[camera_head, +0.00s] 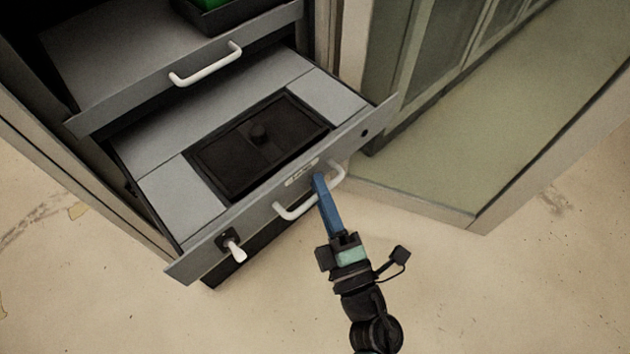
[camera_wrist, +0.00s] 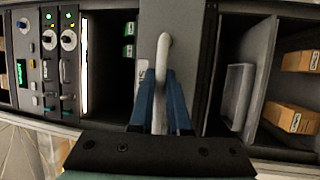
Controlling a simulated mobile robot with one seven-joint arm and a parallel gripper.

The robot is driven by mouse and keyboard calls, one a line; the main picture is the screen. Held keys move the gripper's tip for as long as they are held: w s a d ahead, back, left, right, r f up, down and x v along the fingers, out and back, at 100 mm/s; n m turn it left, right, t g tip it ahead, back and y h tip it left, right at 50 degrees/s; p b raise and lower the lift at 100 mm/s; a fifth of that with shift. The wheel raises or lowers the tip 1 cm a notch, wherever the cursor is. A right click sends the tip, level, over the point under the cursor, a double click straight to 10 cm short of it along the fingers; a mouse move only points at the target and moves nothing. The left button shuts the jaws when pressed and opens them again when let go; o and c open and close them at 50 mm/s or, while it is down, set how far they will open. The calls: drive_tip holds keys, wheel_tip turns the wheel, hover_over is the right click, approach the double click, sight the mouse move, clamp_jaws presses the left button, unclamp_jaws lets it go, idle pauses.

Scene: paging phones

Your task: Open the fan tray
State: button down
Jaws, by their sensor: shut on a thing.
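The fan tray (camera_head: 185,205) is the lower grey drawer in the head view. It stands pulled out of the cabinet, with a dark recessed panel (camera_head: 262,135) in its top. Its front carries a white bar handle (camera_head: 290,213), a small label (camera_head: 302,172) and a white-tipped latch (camera_head: 233,248) at the left end. My gripper (camera_head: 319,180) has blue fingers closed around the middle of that handle. In the wrist view the white handle (camera_wrist: 163,48) runs between the fingers (camera_wrist: 160,80). The fingers hide part of the handle.
Another grey drawer (camera_head: 90,75) with its own white handle (camera_head: 205,66) sits above, partly out, carrying a green-topped dark box (camera_head: 215,14). The floor (camera_head: 480,300) in front is clear.

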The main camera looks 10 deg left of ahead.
drive_tip(key=c, duration=1.2)
unclamp_jaws()
drive_tip(key=shift+o, duration=0.2)
drive_tip(key=v, duration=1.3)
drive_tip(key=shift+f, duration=0.1)
